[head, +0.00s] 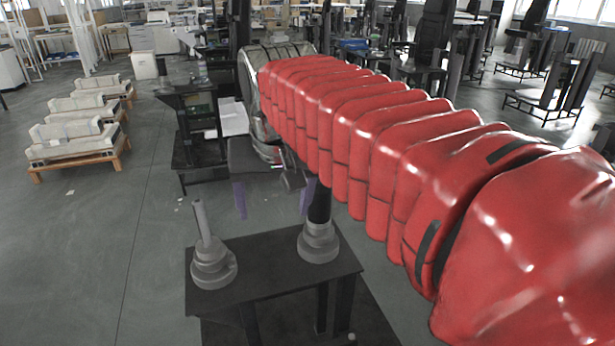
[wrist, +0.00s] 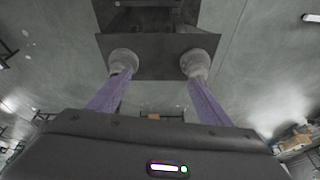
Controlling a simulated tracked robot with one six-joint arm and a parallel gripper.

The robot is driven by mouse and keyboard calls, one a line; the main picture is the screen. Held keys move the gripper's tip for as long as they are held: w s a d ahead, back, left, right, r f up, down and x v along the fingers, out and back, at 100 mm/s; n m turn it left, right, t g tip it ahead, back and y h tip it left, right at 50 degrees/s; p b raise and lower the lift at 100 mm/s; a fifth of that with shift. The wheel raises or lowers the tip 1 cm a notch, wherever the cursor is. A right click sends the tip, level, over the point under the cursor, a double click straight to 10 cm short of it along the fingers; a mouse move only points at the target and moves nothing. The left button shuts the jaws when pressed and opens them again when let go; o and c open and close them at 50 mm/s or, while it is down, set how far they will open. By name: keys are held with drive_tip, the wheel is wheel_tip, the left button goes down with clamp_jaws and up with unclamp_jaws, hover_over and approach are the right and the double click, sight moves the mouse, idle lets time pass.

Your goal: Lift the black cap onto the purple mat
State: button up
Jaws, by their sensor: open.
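A dark table (head: 270,272) carries two grey stepped bases. The left base (head: 213,266) has a bare grey rod standing up. The right base (head: 318,243) has a black upright piece (head: 320,206) on it, which may be the black cap; its upper end is hidden by my red arm. My gripper (head: 273,203) is open and empty, with two purple fingers wide apart, above and behind the table in the head view. In the wrist view, both bases (wrist: 123,60) (wrist: 195,62) show beyond the fingertips. I cannot make out a purple mat in either view.
A black stand (head: 195,125) with shelves is behind my gripper at the left. Pale blocks on wooden pallets (head: 75,140) lie at the far left. Dark stands fill the back right. The grey floor left of the table is clear.

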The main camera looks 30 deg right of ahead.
drive_tip(key=w+d+r+m+g, duration=0.1)
drive_tip(key=w+d+r+m, duration=0.3)
drive_tip(key=w+d+r, duration=0.3)
drive_tip(key=r+m+g, duration=0.1)
drive_tip(key=m+g, duration=0.1)
drive_tip(key=m, duration=0.1)
hover_over(320, 181)
drive_tip(key=shift+w+a+h, duration=0.2)
drive_tip(key=shift+a+h, duration=0.1)
drive_tip(key=shift+a, duration=0.1)
drive_tip(key=f, duration=0.5)
drive_tip(key=d+f, duration=0.1)
drive_tip(key=f, duration=0.2)
drive_tip(key=shift+w+f, duration=0.1)
drive_tip(key=shift+w, duration=0.25)
drive_tip(key=shift+f, duration=0.1)
drive_tip(key=shift+w+d+f, duration=0.1)
drive_tip(key=shift+d+f, duration=0.05)
drive_tip(key=shift+f, duration=0.7)
drive_tip(key=shift+w+d+f, duration=0.15)
drive_tip(key=shift+d+f, duration=0.05)
drive_tip(key=shift+f, duration=0.65)
drive_tip(key=shift+w+d+f, duration=0.1)
drive_tip(key=shift+d+f, duration=0.05)
drive_tip(key=shift+f, duration=0.7)
drive_tip(key=shift+c, duration=0.5)
